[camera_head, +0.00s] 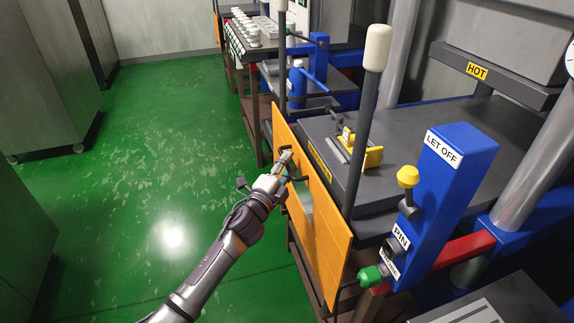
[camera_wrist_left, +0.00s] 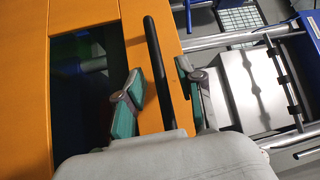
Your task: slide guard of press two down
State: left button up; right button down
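The guard of the press is an orange panel (camera_head: 325,245) with a cut-out window, standing upright on the front of the near press. It fills the left of the left wrist view (camera_wrist_left: 24,90). A black bar handle (camera_wrist_left: 153,45) runs along the panel beside the window. My left gripper (camera_head: 284,161) is at the panel's front, by the handle. In the left wrist view its green-padded fingers (camera_wrist_left: 160,88) stand apart on either side of the bar, with gaps showing; contact cannot be seen. My right gripper is not in view.
A blue post marked LET OFF and PIN (camera_head: 449,180) with a yellow knob (camera_head: 408,177) stands right of the guard. A tall white-capped lever (camera_head: 376,50) rises behind it. Another press (camera_head: 310,85) is farther back. The green floor (camera_head: 150,150) at left is clear.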

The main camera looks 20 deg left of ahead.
pick_arm(q)
jog(key=shift+s, duration=0.15)
jog(key=v, duration=1.1)
jog(key=shift+s, duration=0.35)
jog(key=shift+a, duration=0.1)
